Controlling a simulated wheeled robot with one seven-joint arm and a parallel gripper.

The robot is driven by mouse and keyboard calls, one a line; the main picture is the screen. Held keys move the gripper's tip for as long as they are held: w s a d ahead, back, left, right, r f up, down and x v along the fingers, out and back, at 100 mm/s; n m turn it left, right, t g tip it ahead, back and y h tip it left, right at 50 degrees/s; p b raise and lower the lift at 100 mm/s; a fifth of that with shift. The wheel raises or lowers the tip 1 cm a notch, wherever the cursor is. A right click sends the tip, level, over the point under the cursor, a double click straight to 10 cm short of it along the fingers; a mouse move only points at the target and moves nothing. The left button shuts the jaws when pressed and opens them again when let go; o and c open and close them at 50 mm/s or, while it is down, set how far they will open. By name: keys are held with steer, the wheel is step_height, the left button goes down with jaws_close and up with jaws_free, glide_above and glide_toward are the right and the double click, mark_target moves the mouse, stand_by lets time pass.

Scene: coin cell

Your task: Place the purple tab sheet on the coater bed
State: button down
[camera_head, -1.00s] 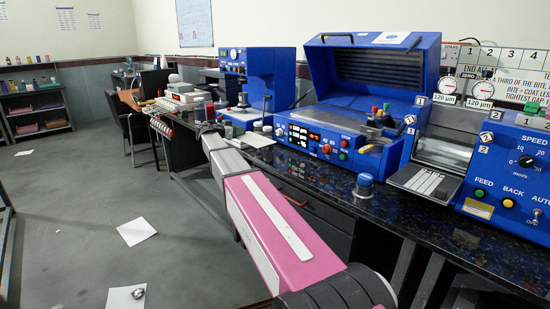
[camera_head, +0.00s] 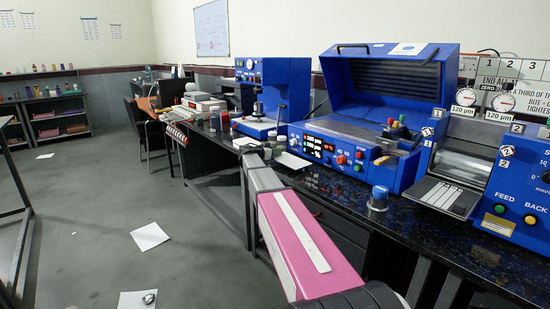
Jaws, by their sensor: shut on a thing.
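My arm reaches forward from the bottom right, and its far end is small beside the bench's front edge. My gripper (camera_head: 270,154) is there, shut on a thin pale sheet (camera_head: 291,161), which sticks out to the right. I take this to be the purple tab sheet, but I cannot make out its purple tab. My fingers are too small to see clearly. The blue coater (camera_head: 335,150) stands on the bench to the right of the sheet with its lid raised. Its bed (camera_head: 350,128) is seen at a low angle, partly hidden by the front housing.
A blue-capped knob (camera_head: 379,196) stands on the dark bench (camera_head: 335,190) before the coater. A roller machine (camera_head: 465,165) is at right, a blue press (camera_head: 272,90) behind left. Paper (camera_head: 150,236) lies on the floor.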

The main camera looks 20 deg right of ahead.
steer(key=shift+f, duration=1.35)
steer(key=c, duration=1.1)
jaws_free()
steer(key=shift+f, duration=0.1)
steer(key=shift+o, duration=0.2)
steer(key=shift+a+f, duration=0.1)
